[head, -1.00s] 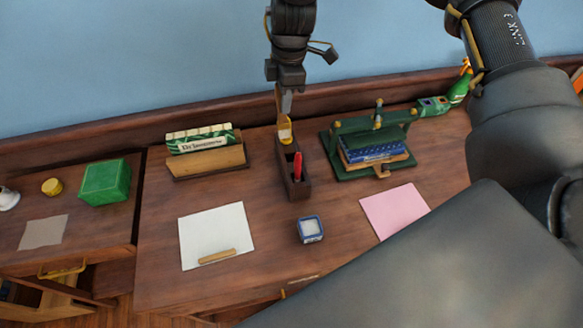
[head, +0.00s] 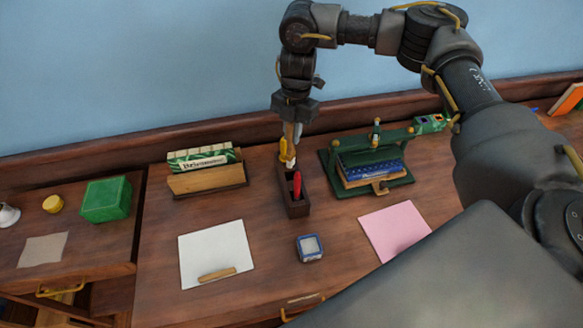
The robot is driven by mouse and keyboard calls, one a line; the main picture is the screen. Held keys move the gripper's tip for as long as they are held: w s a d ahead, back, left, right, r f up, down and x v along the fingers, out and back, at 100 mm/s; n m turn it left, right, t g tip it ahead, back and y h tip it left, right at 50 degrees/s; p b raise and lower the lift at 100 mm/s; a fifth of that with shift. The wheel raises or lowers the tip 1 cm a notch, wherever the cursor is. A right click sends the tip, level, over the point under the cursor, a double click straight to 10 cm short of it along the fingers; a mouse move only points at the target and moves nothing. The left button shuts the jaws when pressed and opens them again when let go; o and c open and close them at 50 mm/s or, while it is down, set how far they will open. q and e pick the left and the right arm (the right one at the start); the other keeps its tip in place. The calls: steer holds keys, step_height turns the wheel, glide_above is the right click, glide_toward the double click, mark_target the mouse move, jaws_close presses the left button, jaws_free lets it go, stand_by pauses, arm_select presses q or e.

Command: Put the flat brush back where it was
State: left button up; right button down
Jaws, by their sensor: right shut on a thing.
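The flat brush (head: 284,150), with a yellow part showing, is upright at the far end of a dark wooden tool holder (head: 297,209). My right gripper (head: 291,127) is shut on it from above. The brush's lower end is at the holder's far compartment; I cannot tell how deep it sits. A red-handled tool (head: 297,184) stands in the holder's nearer part. My left gripper is not in view.
On the desk, a wooden rack (head: 208,180) with a green box stands left of the holder, and a green press (head: 398,181) with blue books stands right. White paper (head: 215,250), a small blue-rimmed container (head: 309,247) and pink paper (head: 395,228) lie in front.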

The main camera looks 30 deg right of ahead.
mark_target(292, 153)
step_height(292, 153, down, 8)
steer(key=shift+w+r+p, duration=0.1)
steer(key=shift+r+p, duration=0.1)
steer(key=shift+p, duration=0.15)
steer(key=shift+f, duration=0.1)
steer(key=shift+f+b, duration=0.3)
steer(key=shift+f, duration=0.2)
steer(key=c, duration=1.4)
jaws_free()
steer(key=shift+r, duration=0.3)
step_height(292, 153, up, 13)
steer(key=d+b, duration=0.1)
steer(key=shift+w+d+f, duration=0.2)
steer(key=shift+w+d, duration=0.05)
steer(key=shift+w, duration=0.1)
